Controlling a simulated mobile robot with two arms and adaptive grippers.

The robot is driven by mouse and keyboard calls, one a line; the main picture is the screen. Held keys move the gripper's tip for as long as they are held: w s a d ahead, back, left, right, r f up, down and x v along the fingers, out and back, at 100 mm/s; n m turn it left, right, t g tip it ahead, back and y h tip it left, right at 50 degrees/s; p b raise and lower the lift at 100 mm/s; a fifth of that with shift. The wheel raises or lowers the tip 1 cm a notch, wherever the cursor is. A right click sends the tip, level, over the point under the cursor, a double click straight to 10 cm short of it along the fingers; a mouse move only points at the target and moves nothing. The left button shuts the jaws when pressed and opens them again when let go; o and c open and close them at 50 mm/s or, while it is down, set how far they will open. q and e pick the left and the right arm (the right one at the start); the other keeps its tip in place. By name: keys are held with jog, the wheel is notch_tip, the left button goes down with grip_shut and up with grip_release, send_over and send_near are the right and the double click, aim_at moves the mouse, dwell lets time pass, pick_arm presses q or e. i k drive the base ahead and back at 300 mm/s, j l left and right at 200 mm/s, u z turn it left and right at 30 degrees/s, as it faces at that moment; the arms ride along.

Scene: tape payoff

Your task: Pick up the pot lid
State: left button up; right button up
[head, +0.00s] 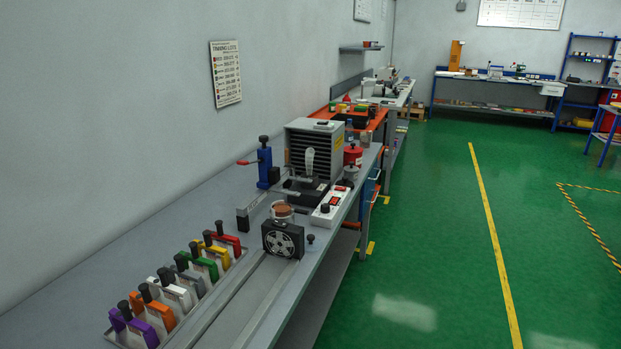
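No gripper shows in the head view. A small dark knob-shaped piece (310,239) sits on the grey bench near its right edge; it may be the pot lid, but it is too small to be sure. Left of it, a small pale round pot (282,209) with a brown top surface stands behind a black fan unit (283,240), which hides its lower part. Further back, a small grey pot (351,173) appears to have a dark knobbed top. Behind that stands a red can (353,155) with a dark top.
A tray of coloured, black-handled holders (184,280) lies on the near bench. A blue press (266,165), a grey louvred machine (313,145) and a white switch box (331,205) crowd the bench further back. The green floor (420,260) to the right is open.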

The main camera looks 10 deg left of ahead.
aim_at(344, 182)
jog(key=i+l+z, duration=0.1)
jog(key=i+l, duration=0.2)
jog(key=i, duration=0.2)
jog(key=i+l+z, duration=0.1)
jog(key=i+l, duration=0.2)
jog(key=i, duration=0.2)
